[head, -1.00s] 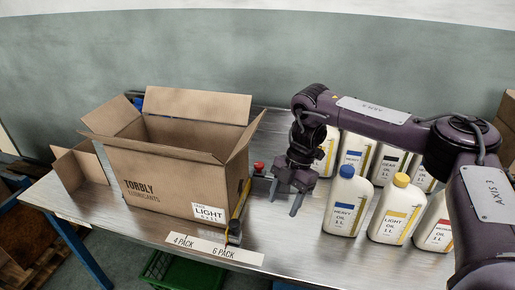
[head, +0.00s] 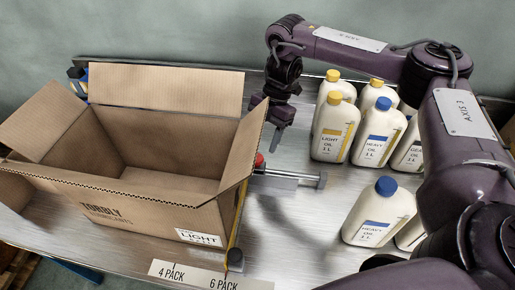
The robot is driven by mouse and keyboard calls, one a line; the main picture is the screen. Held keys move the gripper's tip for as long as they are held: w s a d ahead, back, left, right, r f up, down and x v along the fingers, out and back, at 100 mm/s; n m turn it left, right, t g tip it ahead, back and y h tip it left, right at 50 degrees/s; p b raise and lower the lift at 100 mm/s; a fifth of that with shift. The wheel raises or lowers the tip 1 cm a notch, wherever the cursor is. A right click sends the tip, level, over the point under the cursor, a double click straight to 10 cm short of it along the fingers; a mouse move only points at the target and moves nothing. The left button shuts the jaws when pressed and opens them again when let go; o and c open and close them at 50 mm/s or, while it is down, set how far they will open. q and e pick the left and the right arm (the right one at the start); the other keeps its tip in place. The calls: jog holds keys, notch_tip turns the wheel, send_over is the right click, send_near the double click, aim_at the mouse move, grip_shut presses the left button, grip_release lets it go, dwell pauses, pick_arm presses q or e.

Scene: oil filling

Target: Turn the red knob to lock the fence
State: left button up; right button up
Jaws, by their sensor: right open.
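The red knob (head: 259,160) shows just right of the open cardboard box (head: 150,205), partly hidden by the box's right flap. It sits by a metal slide with a rod (head: 292,178) that points right. A thin yellow-and-black fence (head: 235,238) runs along the box's right side, mostly hidden by the box. My right gripper (head: 275,132) is open and empty, pointing down, just behind and above the red knob in the picture. I see no contact with the knob. My left gripper is not in view.
Several oil bottles stand right of the slide, among them a yellow-capped light oil (head: 334,128) and a blue-capped heavy oil (head: 379,212) nearer the front. A label strip (head: 210,277) lies at the front edge. Metal table (head: 295,235) is clear between slide and front bottle.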

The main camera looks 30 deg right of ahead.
aim_at(259, 156)
jog(key=x, duration=0.4)
jog(key=shift+a+f, duration=0.1)
jog(key=shift+f, duration=0.3)
jog(key=shift+a+f, duration=0.1)
jog(key=shift+f, duration=0.05)
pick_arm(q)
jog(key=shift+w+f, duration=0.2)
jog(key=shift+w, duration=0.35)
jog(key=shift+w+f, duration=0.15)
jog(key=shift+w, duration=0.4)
